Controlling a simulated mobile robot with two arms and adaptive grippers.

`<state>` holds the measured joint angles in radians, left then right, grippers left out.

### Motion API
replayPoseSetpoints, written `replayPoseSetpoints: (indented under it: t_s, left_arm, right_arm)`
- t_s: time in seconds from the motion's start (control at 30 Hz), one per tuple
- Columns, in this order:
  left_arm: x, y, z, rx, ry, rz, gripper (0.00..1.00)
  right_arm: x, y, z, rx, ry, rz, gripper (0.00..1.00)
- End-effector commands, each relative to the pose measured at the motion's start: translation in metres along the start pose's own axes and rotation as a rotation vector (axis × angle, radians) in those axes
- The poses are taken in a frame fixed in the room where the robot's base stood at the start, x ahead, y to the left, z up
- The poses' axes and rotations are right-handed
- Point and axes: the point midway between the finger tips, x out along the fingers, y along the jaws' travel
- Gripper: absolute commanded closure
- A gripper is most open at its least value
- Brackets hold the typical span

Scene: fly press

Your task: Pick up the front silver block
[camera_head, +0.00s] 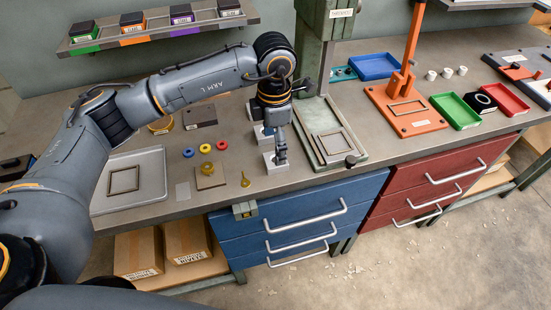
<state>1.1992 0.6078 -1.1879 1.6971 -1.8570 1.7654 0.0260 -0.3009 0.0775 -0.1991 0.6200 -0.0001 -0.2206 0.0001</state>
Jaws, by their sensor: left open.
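The front silver block (271,165) lies on the bench near its front edge, left of the green press. A second silver block (260,134) with blue on it lies behind it. My left gripper (281,157) points down over the front silver block, its fingertips at or just above the block. The jaws are open. The gripper covers part of the block, and I cannot tell whether it touches. My right gripper is out of view.
The green press (312,65) stands close on the right of my left gripper. Coloured rings, a brown plate (210,177) and a grey tray (150,188) lie to the left. Blue drawers (290,225) are below the bench edge. An orange press (405,75) stands farther right.

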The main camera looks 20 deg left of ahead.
Motion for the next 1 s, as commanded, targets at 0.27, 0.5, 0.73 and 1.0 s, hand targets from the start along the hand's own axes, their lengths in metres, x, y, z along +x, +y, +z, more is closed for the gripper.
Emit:
replayPoseSetpoints:
  t_s: [0.27,0.5,0.73,1.0]
  left_arm:
    - [0.027,0.001,0.002,-0.001,0.002,-0.004,0.23]
    - [0.054,0.002,0.003,0.000,-0.001,-0.001,0.23]
    - [0.055,0.002,0.003,0.001,-0.001,0.000,0.27]
    - [0.055,0.002,0.003,0.000,-0.001,0.000,0.82]
  right_arm:
    - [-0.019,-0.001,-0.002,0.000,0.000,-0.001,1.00]
    - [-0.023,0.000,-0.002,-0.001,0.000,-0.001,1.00]
    - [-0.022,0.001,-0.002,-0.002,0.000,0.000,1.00]
    - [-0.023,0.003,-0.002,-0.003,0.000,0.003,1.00]
